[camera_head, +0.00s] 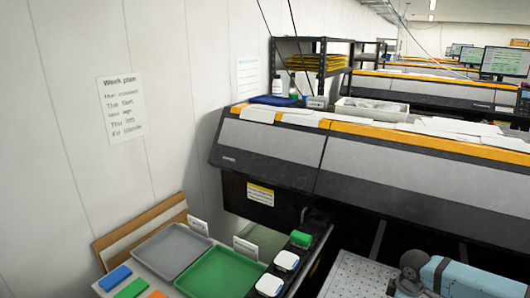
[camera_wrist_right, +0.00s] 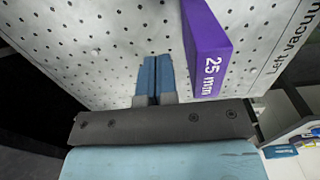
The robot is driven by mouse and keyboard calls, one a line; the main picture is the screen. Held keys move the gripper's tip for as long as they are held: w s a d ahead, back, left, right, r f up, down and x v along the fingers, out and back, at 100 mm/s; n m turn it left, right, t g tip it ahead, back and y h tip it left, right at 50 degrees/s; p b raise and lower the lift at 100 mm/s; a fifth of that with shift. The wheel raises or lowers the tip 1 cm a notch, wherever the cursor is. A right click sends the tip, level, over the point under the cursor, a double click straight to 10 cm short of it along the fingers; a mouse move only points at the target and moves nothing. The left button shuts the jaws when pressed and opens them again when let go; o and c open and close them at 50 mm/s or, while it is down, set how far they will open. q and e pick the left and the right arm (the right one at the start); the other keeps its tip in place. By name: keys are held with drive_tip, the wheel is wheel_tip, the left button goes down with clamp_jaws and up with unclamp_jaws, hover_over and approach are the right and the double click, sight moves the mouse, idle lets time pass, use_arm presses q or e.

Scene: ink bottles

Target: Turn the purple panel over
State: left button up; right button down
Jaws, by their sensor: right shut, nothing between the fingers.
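The purple panel (camera_wrist_right: 205,45) shows in the right wrist view on a white perforated plate (camera_wrist_right: 95,50). Its near end face carries the label "25 mm", and its far part runs out of the top of the picture. My right gripper (camera_wrist_right: 155,62) has its two blue fingers shut together with nothing between them. It is over the plate, just left of the panel and apart from it. The plate also shows in the head view (camera_head: 352,275), but the panel is not seen there. My left gripper is in neither view.
In the head view, a green tray (camera_head: 215,272) and a grey tray (camera_head: 170,250) lie at lower left, beside blue, green and orange blocks. A large printer (camera_head: 320,150) stands behind the plate.

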drive_tip(key=shift+f, duration=0.5)
drive_tip(key=shift+s, duration=0.1)
drive_tip(key=shift+s+a+r+p, duration=0.1)
drive_tip(key=shift+s+a+p, duration=0.4)
drive_tip(key=shift+s+p, duration=0.35)
drive_tip(key=shift+s+a+p, duration=0.55)
drive_tip(key=shift+s+p, duration=0.2)
drive_tip(key=shift+p, duration=0.1)
wheel_tip(320, 180, up, 3)
drive_tip(key=p, duration=0.3)
drive_tip(key=shift+r, duration=2.45)
